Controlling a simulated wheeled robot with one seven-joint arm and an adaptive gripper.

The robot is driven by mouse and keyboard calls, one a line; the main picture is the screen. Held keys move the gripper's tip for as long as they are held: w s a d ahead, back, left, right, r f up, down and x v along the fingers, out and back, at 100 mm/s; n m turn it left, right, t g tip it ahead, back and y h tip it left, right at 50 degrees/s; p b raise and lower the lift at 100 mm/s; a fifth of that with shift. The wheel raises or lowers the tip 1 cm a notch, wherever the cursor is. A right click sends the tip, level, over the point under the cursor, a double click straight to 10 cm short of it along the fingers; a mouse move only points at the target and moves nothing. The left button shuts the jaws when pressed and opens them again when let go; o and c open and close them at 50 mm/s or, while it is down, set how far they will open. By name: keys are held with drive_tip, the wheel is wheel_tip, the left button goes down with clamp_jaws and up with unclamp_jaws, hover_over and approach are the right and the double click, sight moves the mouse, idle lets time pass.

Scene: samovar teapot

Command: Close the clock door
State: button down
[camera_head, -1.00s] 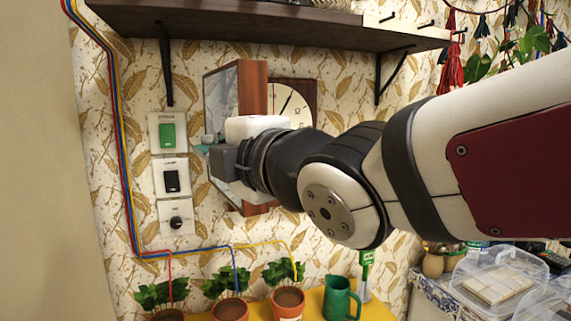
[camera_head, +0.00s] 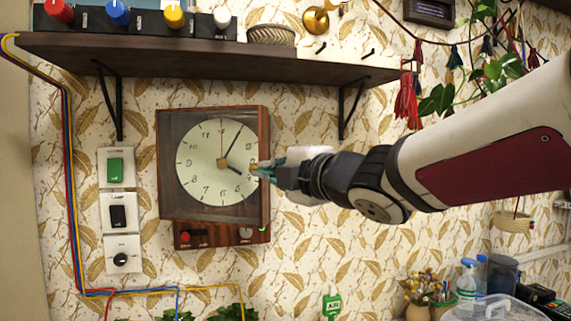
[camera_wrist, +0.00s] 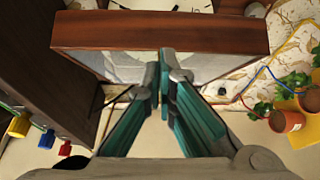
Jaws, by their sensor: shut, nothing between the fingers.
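The wall clock (camera_head: 213,165) has a brown wooden case and a cream dial, in the middle left of the head view.
A dark shelf (camera_head: 200,58) with coloured knobs runs above the clock. Switches (camera_head: 118,210) are on the wall to its left. A small panel with a red button (camera_head: 190,237) sits below. Potted plants (camera_wrist: 286,121) stand at the right of the wrist view.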

drive_tip(key=w+d+n+g+y+p, duration=0.1)
drive_tip(key=w+n+g+y, duration=0.1)
drive_tip(key=w, duration=0.5)
drive_tip(key=w+d+n+g+y+p, duration=0.1)
drive_tip(key=w+d+n+g+y, duration=0.1)
drive_tip(key=w, duration=0.5)
drive_tip(key=shift+n+g, duration=0.4)
drive_tip(key=shift+g, duration=0.4)
drive_tip(key=shift+w, duration=0.1)
